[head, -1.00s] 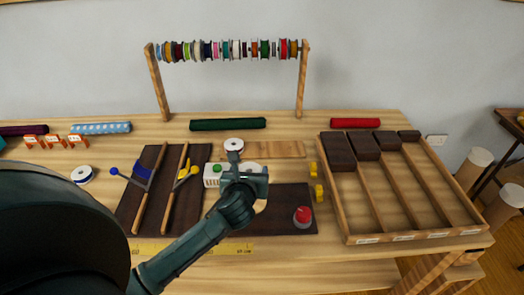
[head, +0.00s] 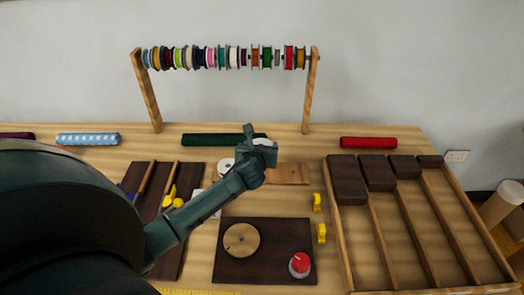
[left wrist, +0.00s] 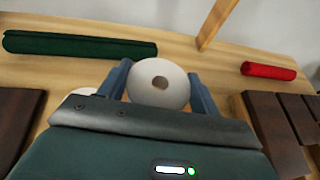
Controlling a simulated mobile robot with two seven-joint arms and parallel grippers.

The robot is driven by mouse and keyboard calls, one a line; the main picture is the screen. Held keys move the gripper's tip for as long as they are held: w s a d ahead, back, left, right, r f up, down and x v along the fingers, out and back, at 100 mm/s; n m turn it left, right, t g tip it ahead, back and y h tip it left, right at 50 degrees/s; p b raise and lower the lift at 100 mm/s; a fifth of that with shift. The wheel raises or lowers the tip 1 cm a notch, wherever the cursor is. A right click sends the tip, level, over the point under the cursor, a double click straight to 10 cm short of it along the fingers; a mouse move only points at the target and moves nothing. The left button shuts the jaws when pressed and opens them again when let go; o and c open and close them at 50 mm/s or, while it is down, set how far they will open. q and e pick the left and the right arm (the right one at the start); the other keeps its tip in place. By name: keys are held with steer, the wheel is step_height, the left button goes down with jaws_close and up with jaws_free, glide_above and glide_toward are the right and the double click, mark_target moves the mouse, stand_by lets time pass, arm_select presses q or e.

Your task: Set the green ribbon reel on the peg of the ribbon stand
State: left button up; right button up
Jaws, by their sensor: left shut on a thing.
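My left gripper (head: 260,145) is raised over the middle of the table. In the left wrist view, its two fingers (left wrist: 159,88) are shut on a reel (left wrist: 144,94) with a white flange and a central hole facing the camera. The ribbon colour is hidden there; in the head view only a pale edge shows at the gripper. A round wooden disc (head: 232,248) with a small dark centre piece lies on a dark mat; I cannot tell whether this is the ribbon stand. My right gripper is not in view.
A wooden rack (head: 147,95) carries a rod of many-coloured reels at the back. Another white reel (head: 226,165) sits beside a wooden board (head: 290,174). A dark green roll (head: 205,140), red knob (head: 300,264), yellow pieces (head: 321,233) and a divided tray (head: 345,235) surround the area.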

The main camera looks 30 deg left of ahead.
arm_select(q)
steer(key=shift+w+f, duration=0.1)
steer(key=shift+w, duration=0.05)
steer(key=shift+s+f+b, duration=0.25)
steer(key=shift+f+b, duration=0.2)
steer(key=shift+f, duration=0.45)
step_height(320, 180, down, 2)
steer(key=shift+b, duration=1.1)
steer(key=shift+f+b, duration=0.75)
steer(key=shift+b, duration=0.15)
steer(key=shift+f+b, duration=0.65)
steer(key=shift+b, duration=0.25)
steer(key=shift+f, duration=0.65)
steer(key=shift+w, duration=0.1)
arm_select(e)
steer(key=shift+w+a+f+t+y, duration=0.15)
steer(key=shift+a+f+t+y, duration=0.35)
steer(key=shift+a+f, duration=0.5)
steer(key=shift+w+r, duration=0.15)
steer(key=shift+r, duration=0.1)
